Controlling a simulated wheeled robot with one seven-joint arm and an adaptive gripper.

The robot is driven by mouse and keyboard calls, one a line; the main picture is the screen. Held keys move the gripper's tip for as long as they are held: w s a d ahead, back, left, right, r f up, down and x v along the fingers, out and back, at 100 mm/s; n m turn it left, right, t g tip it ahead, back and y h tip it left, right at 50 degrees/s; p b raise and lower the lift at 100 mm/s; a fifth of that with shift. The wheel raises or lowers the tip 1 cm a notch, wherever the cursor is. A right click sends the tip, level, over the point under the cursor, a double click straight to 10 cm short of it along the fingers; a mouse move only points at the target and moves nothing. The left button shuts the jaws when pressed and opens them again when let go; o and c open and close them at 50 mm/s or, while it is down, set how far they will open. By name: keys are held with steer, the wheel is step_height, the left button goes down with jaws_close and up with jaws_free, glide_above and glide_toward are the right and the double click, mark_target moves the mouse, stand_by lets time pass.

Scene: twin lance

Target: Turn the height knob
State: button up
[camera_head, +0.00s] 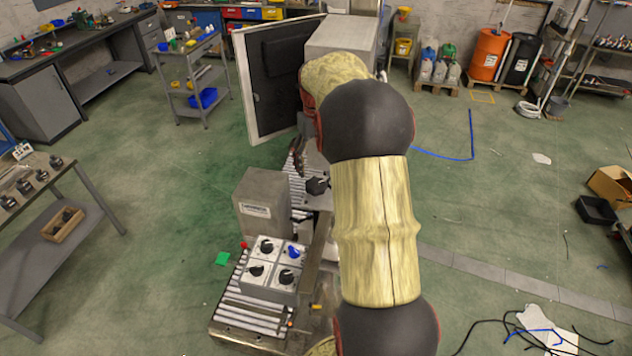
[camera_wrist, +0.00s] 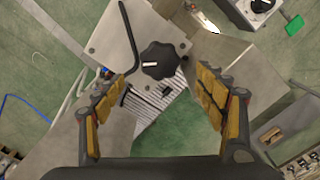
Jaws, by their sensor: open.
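A black lobed knob (camera_wrist: 158,60) with a white pointer mark sits on a grey block in the wrist view, probably the height knob; I see no label. It shows in the head view (camera_head: 317,186) on the machine, left of my arm. In the wrist view my gripper (camera_wrist: 160,84) is open, with its yellow-padded fingers apart on either side below the knob and nothing between them. The knob lies a little beyond the fingertips, and neither finger appears to touch it. In the head view my own arm hides most of the gripper.
A black bent rod (camera_wrist: 130,38) stands just left of the knob. A panel with several knobs (camera_head: 275,262), one blue, sits at the machine's front. A grey box (camera_head: 263,205) stands beside the knob. A large framed dark panel (camera_head: 275,75) rises behind. Open green floor surrounds the machine.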

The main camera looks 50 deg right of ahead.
mark_target(316, 183)
steer(key=shift+f, duration=0.4)
step_height(316, 183, down, 7)
steer(key=shift+c, duration=1.1)
steer(key=c, duration=0.9)
steer(key=shift+m, duration=2.7)
